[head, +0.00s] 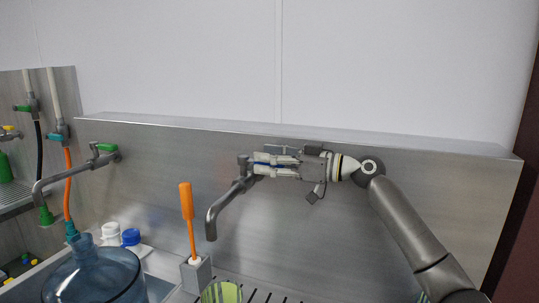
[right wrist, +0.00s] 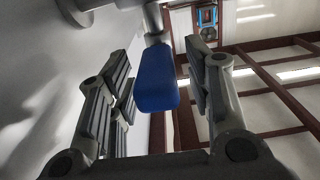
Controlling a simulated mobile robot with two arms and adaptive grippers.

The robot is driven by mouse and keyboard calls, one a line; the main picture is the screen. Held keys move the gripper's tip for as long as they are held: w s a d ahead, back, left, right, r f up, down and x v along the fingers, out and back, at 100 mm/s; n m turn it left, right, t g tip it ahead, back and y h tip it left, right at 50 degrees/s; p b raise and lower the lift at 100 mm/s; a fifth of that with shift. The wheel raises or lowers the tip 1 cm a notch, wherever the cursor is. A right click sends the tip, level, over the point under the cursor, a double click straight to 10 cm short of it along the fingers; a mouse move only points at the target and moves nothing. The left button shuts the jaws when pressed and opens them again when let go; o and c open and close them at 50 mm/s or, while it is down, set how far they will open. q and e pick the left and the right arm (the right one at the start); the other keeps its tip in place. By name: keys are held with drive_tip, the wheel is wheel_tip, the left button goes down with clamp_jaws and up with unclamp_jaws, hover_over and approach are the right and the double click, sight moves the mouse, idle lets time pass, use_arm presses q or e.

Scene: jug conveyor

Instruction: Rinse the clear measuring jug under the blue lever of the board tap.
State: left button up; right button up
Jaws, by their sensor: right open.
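My right gripper (head: 258,165) is open at the board tap (head: 226,205), its fingers to either side of the blue lever (right wrist: 156,80). In the right wrist view the lever lies between the two open fingers (right wrist: 160,72), with gaps on both sides. In the head view the fingers mostly cover the lever. The tap's spout bends down to the left of the gripper. I see no clear measuring jug in either view. My left gripper is not in view.
A large blue see-through bottle (head: 105,278) stands at the lower left. An orange-handled brush (head: 188,215) stands in a grey holder (head: 196,275), near a green striped cup (head: 230,292). Another tap with a green lever (head: 104,148) is at the left. The steel backboard (head: 420,180) lies behind.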

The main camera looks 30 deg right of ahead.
drive_tip(key=shift+c, duration=0.4)
clamp_jaws()
